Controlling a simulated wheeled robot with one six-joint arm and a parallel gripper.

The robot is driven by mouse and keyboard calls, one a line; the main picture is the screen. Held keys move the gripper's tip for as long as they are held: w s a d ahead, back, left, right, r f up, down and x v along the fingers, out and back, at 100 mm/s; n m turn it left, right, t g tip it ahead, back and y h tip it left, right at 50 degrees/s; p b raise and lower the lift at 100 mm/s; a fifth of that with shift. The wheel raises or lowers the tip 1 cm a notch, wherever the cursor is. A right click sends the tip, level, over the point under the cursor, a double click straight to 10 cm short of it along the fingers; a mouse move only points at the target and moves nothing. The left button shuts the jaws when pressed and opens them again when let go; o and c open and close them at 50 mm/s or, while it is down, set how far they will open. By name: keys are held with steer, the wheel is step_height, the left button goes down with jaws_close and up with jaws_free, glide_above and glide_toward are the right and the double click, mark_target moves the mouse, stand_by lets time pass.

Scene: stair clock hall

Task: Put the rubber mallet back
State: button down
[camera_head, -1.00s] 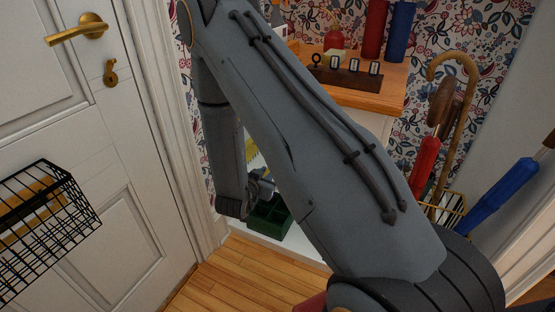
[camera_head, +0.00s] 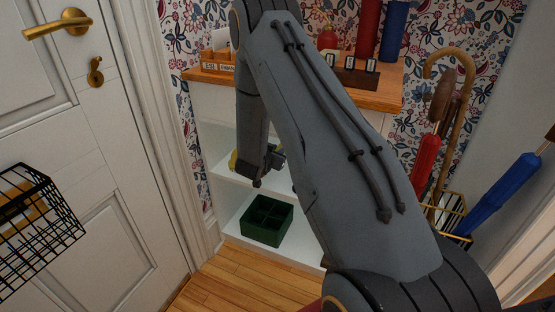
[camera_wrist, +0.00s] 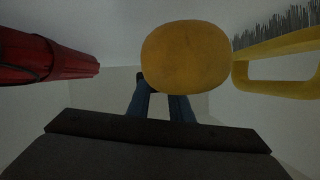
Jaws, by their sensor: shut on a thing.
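In the wrist view a rounded yellow-orange end (camera_wrist: 185,57), which looks like part of the rubber mallet, fills the middle just past my gripper (camera_wrist: 167,107). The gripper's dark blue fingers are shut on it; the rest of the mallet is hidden. In the head view my gripper (camera_head: 276,157) is inside the white shelf unit, at the height of its middle shelf (camera_head: 222,170). My arm largely covers it there, and the mallet cannot be made out.
Close on the right in the wrist view is a yellow-handled brush (camera_wrist: 285,50) with grey bristles; a red thing (camera_wrist: 60,62) is on the left. A green divided crate (camera_head: 266,220) stands on the bottom shelf. Umbrellas and a cane (camera_head: 462,110) stand at right.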

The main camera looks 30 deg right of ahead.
steer(key=shift+w+d, duration=0.3)
steer(key=shift+f+b, duration=0.5)
steer(key=shift+f, duration=1.15)
steer(key=shift+f, duration=0.2)
steer(key=c, duration=1.6)
jaws_free()
